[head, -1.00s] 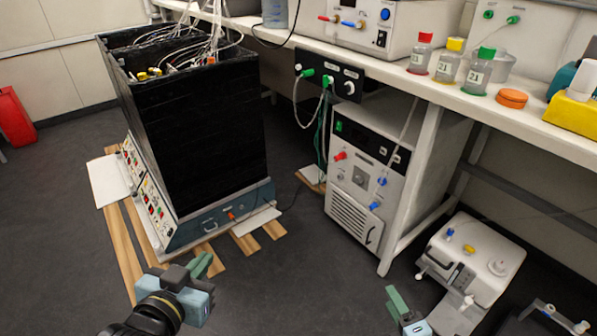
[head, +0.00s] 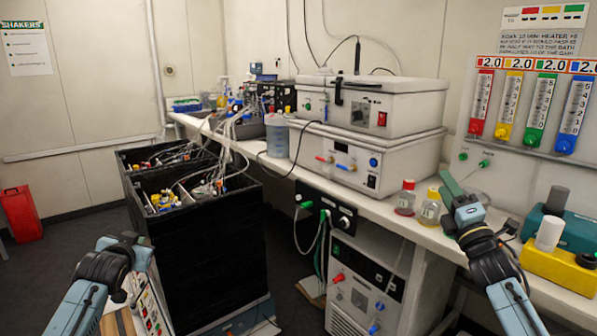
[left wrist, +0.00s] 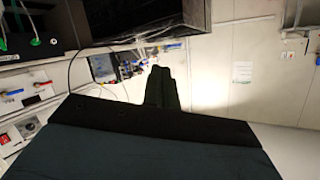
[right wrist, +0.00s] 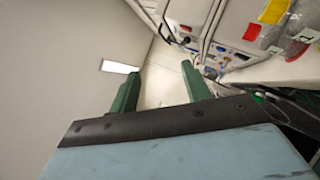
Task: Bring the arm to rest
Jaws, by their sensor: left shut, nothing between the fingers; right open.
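My left arm comes in at the lower left of the head view, in front of the black shaker unit. Its fingers are hidden there, but in the left wrist view the left gripper (left wrist: 168,88) shows its dark green fingers together with nothing between them. My right arm is at the right of the head view, raised before the bench. The right gripper (head: 457,200) points up near the bottles, with its green fingers partly overlapping. In the right wrist view the right gripper (right wrist: 158,90) has its fingers wide apart and empty.
The black shaker unit (head: 205,250) stands at centre left. The white bench (head: 395,212) carries white devices and small bottles, including a yellow-capped one (head: 430,207) close to my right gripper. A yellow block (head: 560,268) sits at the right. A red bin (head: 20,214) stands far left.

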